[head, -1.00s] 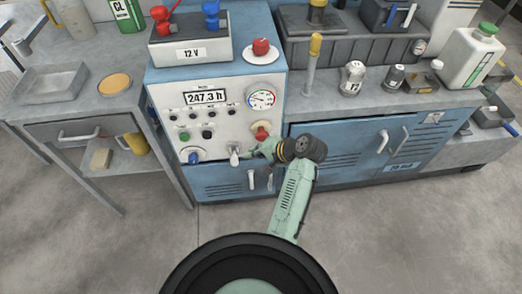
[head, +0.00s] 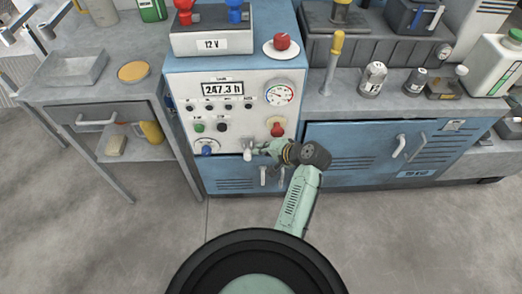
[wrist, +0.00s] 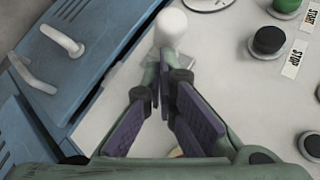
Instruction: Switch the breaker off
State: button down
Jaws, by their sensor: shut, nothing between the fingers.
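A white, round-tipped lever (head: 248,155) is low on the front of the white control panel, between a blue knob and a red knob. I take it to be the breaker, though I cannot read a label for it. In the wrist view its white tip (wrist: 171,27) shows just beyond my fingertips. My gripper (head: 258,148) is at the lever's right side in the head view. In the wrist view my gripper (wrist: 163,65) is shut and empty, its purple-padded fingers together at the tips. Fingers hide part of the lever's base; I cannot tell whether they touch it.
The red knob (head: 277,129) is just above my gripper. Green and black buttons (head: 221,125) and the blue knob (head: 207,147) are to its left. Blue cabinet doors with white handles (head: 399,146) are on the right. The floor in front is clear.

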jog(key=shift+s+f+n+t+b, duration=0.15)
jog(key=shift+f+n+t+b, duration=0.15)
jog(key=shift+t+b, duration=0.5)
jog(key=shift+s+b, duration=0.1)
jog(key=shift+b, duration=0.55)
